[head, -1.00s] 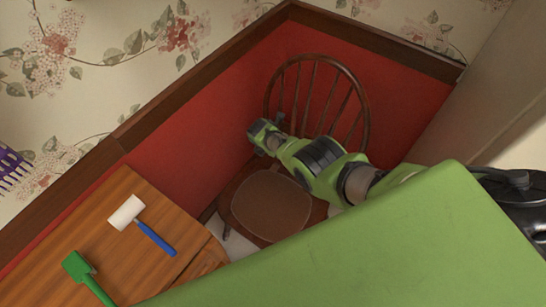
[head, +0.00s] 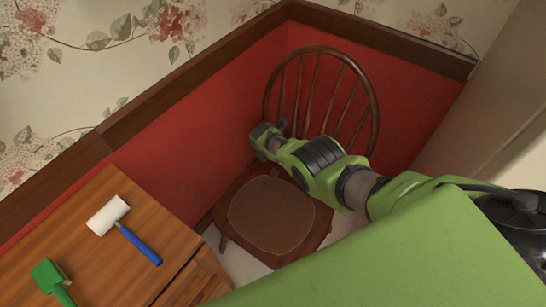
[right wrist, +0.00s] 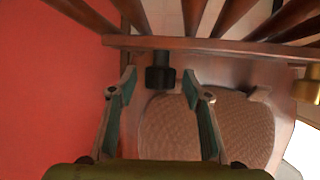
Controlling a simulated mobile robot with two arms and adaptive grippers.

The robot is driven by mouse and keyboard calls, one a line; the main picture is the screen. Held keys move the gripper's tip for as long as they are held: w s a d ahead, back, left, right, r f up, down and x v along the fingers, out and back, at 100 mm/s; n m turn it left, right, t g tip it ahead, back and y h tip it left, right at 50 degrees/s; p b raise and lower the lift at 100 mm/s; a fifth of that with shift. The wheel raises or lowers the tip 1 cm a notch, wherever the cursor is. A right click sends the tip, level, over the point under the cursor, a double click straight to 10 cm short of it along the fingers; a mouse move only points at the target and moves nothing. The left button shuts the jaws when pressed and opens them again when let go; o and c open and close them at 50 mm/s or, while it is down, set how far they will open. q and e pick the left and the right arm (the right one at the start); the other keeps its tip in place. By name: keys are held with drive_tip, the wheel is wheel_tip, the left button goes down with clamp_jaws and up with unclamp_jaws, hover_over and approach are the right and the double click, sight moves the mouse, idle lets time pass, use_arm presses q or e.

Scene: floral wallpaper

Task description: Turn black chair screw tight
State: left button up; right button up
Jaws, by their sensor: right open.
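The wooden chair with a spindle back (head: 321,52) stands in the corner by the red wall. The right wrist view shows its woven seat pad (right wrist: 225,125) and a back rail (right wrist: 220,47). The black chair screw (right wrist: 160,72) sits just under that rail, near the seat's left side. My right gripper (right wrist: 160,84) is open, its two fingers on either side of the screw with gaps between. In the head view the right gripper (head: 264,134) is over the chair's left side, and the screw cannot be made out. My left gripper is not in view.
A gold knob-like part (right wrist: 307,86) sits at the chair's right side. A wooden cabinet (head: 165,215) at lower left holds a white roller with a blue handle (head: 140,245) and a green tool (head: 48,275). Red wall panelling (head: 190,150) is close on the left.

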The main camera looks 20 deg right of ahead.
drive_tip(key=c, duration=1.1)
drive_tip(key=shift+s+r+t+y+p, duration=0.25)
drive_tip(key=shift+t+p, duration=0.35)
drive_tip(key=shift+p, duration=0.6)
drive_tip(key=shift+s+d+f+m+t+y+p, duration=0.1)
drive_tip(key=shift+m+t+y+p, duration=0.1)
drive_tip(key=shift+t+p, duration=0.25)
drive_tip(key=shift+d+f+m+t+y+p, duration=0.15)
drive_tip(key=shift+t+p, duration=0.2)
drive_tip(key=shift+p, duration=0.2)
drive_tip(key=shift+a+f+t+y, duration=0.15)
drive_tip(key=shift+t+y, duration=0.25)
drive_tip(key=shift+t, duration=0.2)
drive_tip(key=shift+f+m+t+y+b, duration=0.1)
drive_tip(key=shift+m+t+y+b, duration=0.3)
drive_tip(key=shift+t, duration=0.5)
